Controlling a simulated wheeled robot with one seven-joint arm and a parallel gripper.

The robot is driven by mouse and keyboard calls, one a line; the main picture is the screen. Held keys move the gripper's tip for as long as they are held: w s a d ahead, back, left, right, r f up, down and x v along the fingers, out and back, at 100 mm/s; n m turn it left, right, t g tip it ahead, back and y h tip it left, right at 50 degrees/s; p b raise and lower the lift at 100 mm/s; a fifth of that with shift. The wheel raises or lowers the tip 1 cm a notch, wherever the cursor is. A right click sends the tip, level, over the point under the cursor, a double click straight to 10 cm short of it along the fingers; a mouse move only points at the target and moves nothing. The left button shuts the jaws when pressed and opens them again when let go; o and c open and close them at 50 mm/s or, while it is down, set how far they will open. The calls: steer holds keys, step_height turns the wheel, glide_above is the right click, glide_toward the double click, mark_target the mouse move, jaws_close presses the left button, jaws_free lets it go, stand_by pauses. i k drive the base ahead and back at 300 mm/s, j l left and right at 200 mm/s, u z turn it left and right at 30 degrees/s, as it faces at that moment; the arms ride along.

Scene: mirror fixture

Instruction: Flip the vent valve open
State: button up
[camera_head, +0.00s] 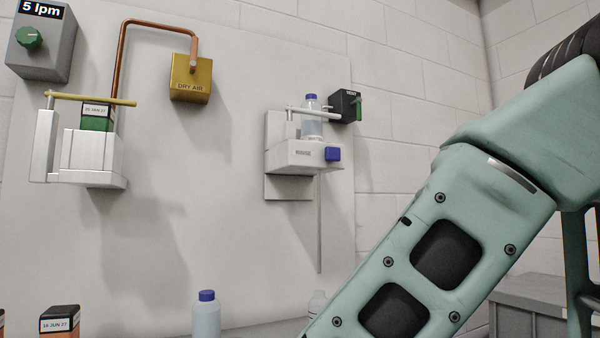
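A small black block (343,105) with a green lever (359,108) is on the wall panel, right of centre. It looks like the vent valve, but its small label is too small to read for sure. The lever appears upright along the block's right side. A thin grey tube or rod reaches toward the block from the white bottle holder (290,155) at its left. My gripper is out of view. My pale green arm crosses the right side, with clear space between it and the lever.
The holder carries a blue-capped bottle (312,118) and a blue knob (333,154). Left are a gold DRY AIR block (190,80) with copper pipe, a white fixture (92,155) and a "5 lpm" box (42,45). Below stand a bottle (206,315) and a dark-topped box (60,322).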

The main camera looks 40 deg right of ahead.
mark_target(358, 102)
steer(key=z, duration=1)
